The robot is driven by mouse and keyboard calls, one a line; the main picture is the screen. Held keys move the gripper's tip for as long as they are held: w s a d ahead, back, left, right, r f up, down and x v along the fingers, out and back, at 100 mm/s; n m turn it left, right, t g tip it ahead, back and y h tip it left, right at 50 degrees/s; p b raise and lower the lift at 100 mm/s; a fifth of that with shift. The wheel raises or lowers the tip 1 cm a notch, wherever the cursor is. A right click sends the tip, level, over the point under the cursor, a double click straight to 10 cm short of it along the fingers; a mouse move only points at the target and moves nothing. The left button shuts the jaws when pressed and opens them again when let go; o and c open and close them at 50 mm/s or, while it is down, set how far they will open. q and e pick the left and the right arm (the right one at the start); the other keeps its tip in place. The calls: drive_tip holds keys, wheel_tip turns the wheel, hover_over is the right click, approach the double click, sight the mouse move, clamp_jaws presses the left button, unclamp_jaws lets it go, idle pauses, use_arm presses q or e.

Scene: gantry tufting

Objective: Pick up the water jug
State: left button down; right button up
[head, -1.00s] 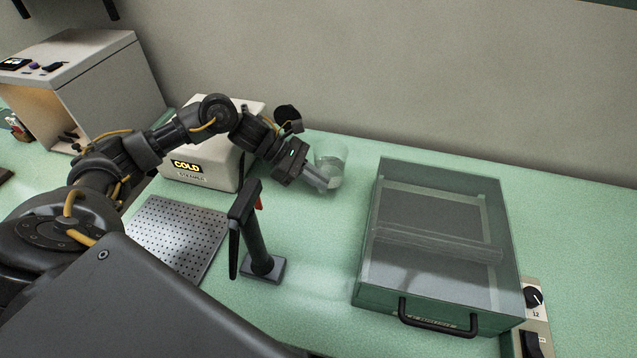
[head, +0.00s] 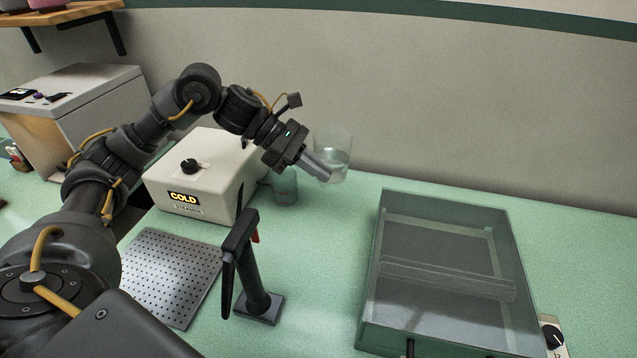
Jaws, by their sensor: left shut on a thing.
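The water jug (head: 335,148) is a clear, see-through vessel with what looks like a little liquid low in it. It is at the centre of the head view, above the green bench. My left gripper (head: 322,171) reaches it from the left and is shut on its near left side. The fingertips partly cover the jug's lower left. The jug looks roughly upright and clear of the bench top. My right gripper is not in view.
A greenish clear container (head: 285,188) stands below my left gripper, beside the white COLD box (head: 205,172). A dark post stand (head: 258,305) and a perforated plate (head: 170,275) are nearer. A glass-walled tray (head: 365,325) is at right. Bench between is clear.

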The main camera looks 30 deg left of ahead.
use_arm(q)
drive_tip(key=shift+r, duration=1.75)
